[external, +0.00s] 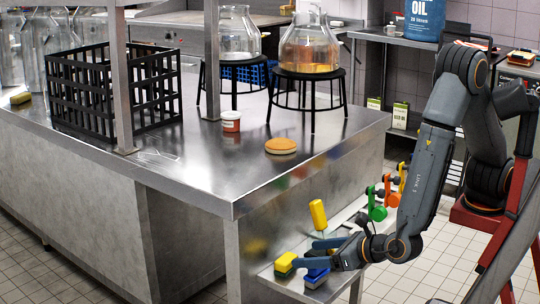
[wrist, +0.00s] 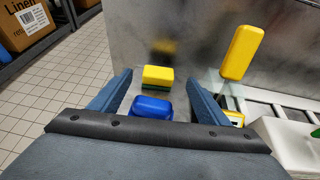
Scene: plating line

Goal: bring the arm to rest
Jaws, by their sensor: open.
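My gripper (external: 306,256) is low beside the end of the steel counter, over a narrow side shelf (external: 290,285). Its blue fingers are apart, with nothing held between them; they also show in the wrist view (wrist: 161,82). A yellow and green sponge (external: 286,262) lies just beyond the fingers, and in the wrist view the sponge (wrist: 157,74) appears between the tips. A blue block (external: 316,276) sits by the near finger; in the wrist view the blue block (wrist: 151,107) is below the gap, partly hidden by my gripper body.
A yellow upright piece (external: 318,214) rises close to the fingers. Green (external: 376,206) and orange (external: 391,192) handled items stand along the shelf toward my arm. The steel counter (external: 200,165) holds a black crate (external: 113,95) and glass jars on stands. Tiled floor (external: 400,280) is open in front.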

